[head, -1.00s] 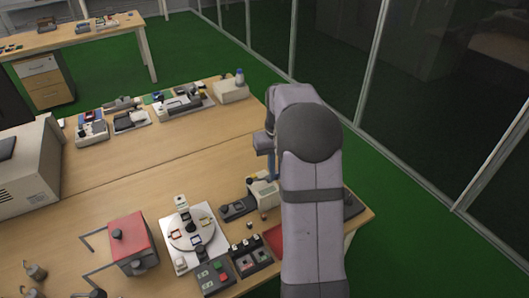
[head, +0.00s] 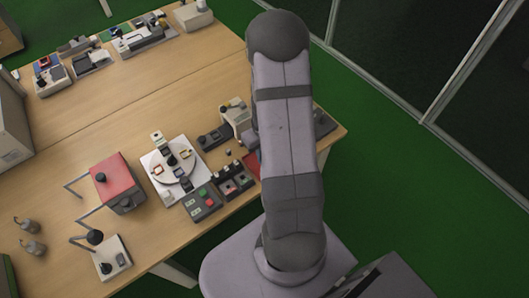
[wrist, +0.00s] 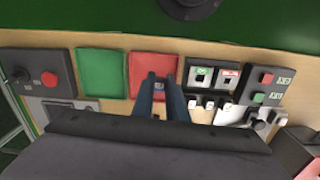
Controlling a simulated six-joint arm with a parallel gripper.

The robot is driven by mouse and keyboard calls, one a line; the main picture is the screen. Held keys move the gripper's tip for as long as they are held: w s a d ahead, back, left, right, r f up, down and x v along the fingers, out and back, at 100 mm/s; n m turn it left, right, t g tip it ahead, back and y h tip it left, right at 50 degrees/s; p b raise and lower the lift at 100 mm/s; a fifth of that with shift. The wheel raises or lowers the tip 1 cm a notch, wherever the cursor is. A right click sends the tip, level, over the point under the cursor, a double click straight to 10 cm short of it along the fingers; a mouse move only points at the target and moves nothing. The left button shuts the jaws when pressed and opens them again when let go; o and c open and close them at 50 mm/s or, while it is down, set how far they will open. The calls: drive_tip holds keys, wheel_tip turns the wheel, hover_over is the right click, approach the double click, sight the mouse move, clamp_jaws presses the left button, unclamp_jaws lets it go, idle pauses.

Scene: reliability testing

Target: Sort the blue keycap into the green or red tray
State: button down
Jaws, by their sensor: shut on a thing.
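In the wrist view my gripper (wrist: 160,80) is shut on the small blue keycap (wrist: 158,86), which shows between the two fingers. The fingers and keycap appear over the lower middle of the flat red tray (wrist: 140,67). I cannot tell the height above it. The flat green tray (wrist: 103,73) lies directly left of the red one. In the head view only a sliver of the red tray (head: 252,160) shows beside my arm. My gripper, the keycap and the green tray are hidden there.
In the wrist view, a box with a red button (wrist: 49,80) stands left of the trays. Switch modules (wrist: 212,76) and a button panel (wrist: 265,88) stand to the right. In the head view, a round-plate fixture (head: 174,167) and a red-topped box (head: 116,181) stand further left.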

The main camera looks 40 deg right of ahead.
drive_tip(key=shift+w+d+n, duration=0.2)
drive_tip(key=shift+w+d, duration=0.15)
drive_tip(key=shift+w, duration=0.25)
drive_tip(key=shift+w+d+n, duration=0.2)
drive_tip(key=shift+w+d, duration=0.1)
drive_tip(key=shift+w, duration=0.25)
drive_tip(key=shift+f, duration=0.15)
drive_tip(key=shift+f+b, duration=1.9)
drive_tip(key=shift+f, duration=0.2)
drive_tip(key=shift+f+b, duration=0.35)
drive_tip(key=shift+f, duration=0.45)
idle(0.5)
drive_tip(key=c, duration=1.7)
unclamp_jaws()
drive_tip(key=shift+o, duration=0.2)
drive_tip(key=shift+r, duration=0.1)
